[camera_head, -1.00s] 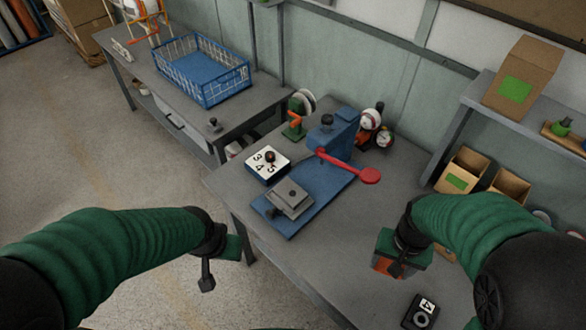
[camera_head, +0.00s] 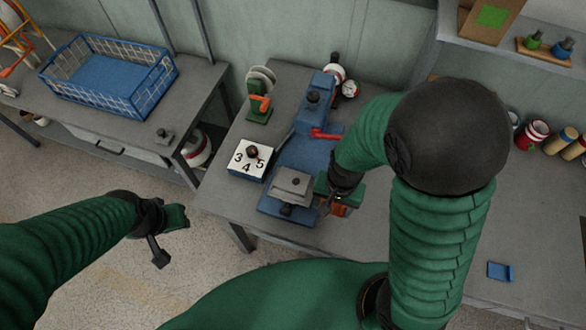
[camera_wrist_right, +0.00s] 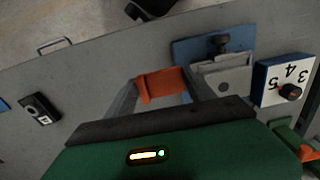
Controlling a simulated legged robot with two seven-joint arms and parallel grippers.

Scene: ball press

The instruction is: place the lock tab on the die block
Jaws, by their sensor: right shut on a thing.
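The grey die block (camera_head: 292,187) sits on the front of the blue press base (camera_head: 268,206); it also shows in the wrist view (camera_wrist_right: 222,82). My right gripper (camera_head: 333,201) is just right of the die block. It is shut on an orange piece, seemingly the lock tab (camera_wrist_right: 160,85), which sits between the fingertips. The orange piece also shows in the head view (camera_head: 339,210).
The press (camera_head: 314,100) with a red lever (camera_head: 326,135) stands behind the die block. A numbered dial box (camera_head: 250,160) is to its left. A small blue part (camera_head: 501,271) lies at right. A dark marked part (camera_wrist_right: 40,110) shows in the wrist view.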

